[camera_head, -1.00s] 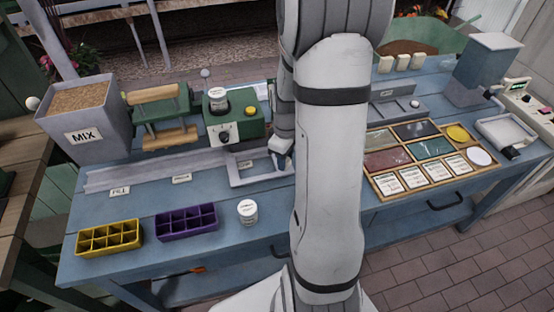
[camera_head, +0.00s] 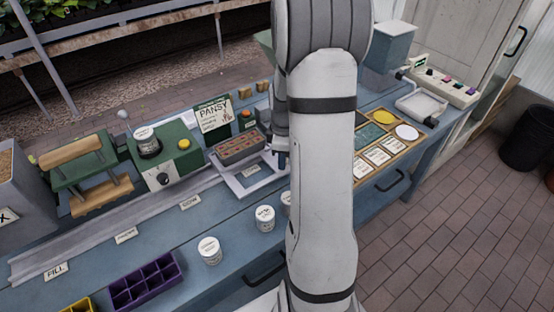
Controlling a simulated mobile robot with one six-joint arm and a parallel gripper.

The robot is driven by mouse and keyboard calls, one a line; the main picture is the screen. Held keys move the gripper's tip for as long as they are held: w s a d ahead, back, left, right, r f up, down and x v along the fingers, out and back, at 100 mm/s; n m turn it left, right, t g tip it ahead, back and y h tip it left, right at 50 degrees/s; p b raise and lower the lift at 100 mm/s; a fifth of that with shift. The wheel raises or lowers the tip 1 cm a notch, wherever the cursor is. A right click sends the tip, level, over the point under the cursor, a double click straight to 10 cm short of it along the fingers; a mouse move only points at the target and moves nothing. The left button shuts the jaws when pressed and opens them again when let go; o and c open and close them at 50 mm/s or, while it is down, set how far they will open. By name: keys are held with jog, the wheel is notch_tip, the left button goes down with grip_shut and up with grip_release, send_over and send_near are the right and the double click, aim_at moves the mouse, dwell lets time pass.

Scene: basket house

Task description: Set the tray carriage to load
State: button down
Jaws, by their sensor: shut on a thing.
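The tray carriage (camera_head: 270,187), a flat pale grey open frame, sits at the right end of the visible grey rail (camera_head: 95,238), to the right of the SOW label (camera_head: 190,202). A small label (camera_head: 252,170) shows inside its opening, too small to read. My gripper (camera_head: 282,161) is low at the carriage's right side, shut on a part of the carriage that my arm largely hides. The fingertips and the carriage's right edge are mostly covered.
A green dispenser with a knob (camera_head: 163,178) and a roller press (camera_head: 85,165) stand behind the rail. White jars (camera_head: 209,251) (camera_head: 265,218) and a purple cell tray (camera_head: 146,281) are in front. A card tray (camera_head: 405,146) lies to the right, beyond my arm.

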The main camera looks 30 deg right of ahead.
jog(key=shift+d, duration=0.2)
jog(key=c, duration=1.2)
grip_release()
jog(key=shift+d, duration=0.15)
jog(key=shift+o, duration=0.7)
jog(key=shift+s, duration=0.1)
jog(key=shift+r, duration=0.1)
notch_tip(320, 180, up, 8)
jog(key=shift+f, duration=0.15)
